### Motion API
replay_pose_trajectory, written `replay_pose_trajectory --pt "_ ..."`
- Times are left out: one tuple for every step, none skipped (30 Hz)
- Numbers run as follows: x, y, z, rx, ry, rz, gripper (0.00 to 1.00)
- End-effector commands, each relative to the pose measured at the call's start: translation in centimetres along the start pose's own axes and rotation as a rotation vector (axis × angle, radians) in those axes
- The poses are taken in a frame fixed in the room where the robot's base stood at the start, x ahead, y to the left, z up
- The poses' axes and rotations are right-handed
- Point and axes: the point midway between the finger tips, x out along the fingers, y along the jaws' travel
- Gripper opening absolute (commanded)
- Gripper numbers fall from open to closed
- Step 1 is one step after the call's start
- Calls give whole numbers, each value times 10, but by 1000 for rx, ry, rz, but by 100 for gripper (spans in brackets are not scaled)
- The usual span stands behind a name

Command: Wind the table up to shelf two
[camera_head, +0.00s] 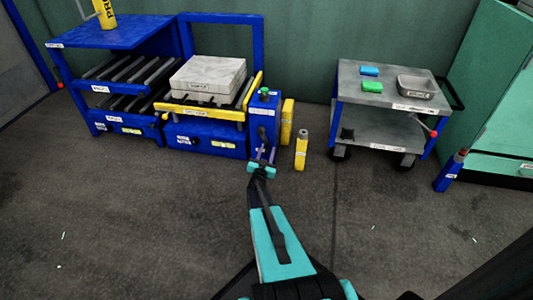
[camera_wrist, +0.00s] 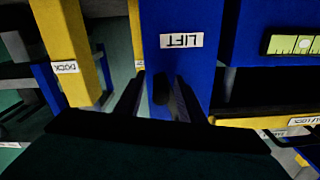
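The lift table (camera_head: 200,111) is a yellow-edged roller deck on a blue base, and a grey block (camera_head: 208,76) lies on it. The deck stands beside a blue rack (camera_head: 105,37) with two roller shelves, near the height of the lower one. A blue post (camera_head: 263,120) with a green knob stands at the table's right. In the wrist view its blue face (camera_wrist: 182,75) bears an upside-down LIFT label. My gripper (camera_head: 262,166) is in front of this post. Its fingers (camera_wrist: 157,100) are apart, with a dark handle (camera_wrist: 160,88) between them; contact is unclear.
A yellow bottle-like cylinder (camera_head: 301,150) stands on the floor just right of the post. A grey cart (camera_head: 384,103) with a tray and coloured blocks stands farther right. A yellow DOCK part (camera_wrist: 68,45) is near the gripper. The floor in front is mostly clear.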

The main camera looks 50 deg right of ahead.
Motion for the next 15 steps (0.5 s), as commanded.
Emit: replay_pose_trajectory --pt "0 0 0 0 0 0 36" --pt "0 0 0 0 0 0 36" --pt "0 0 0 0 0 0 36" --pt "0 0 0 0 0 0 36" --pt "0 0 0 0 0 0 36" --pt "0 0 0 0 0 0 36" --pt "0 0 0 0 0 0 36" --pt "0 0 0 0 0 0 32" --pt "0 0 0 0 0 0 26" --pt "0 0 0 0 0 1 20" --pt "0 1 0 0 0 1 15" --pt "0 1 0 1 0 2 9" --pt "0 1 0 1 0 2 4" --pt "0 2 0 1 1 3 0" --pt "0 2 0 2 1 4 0"
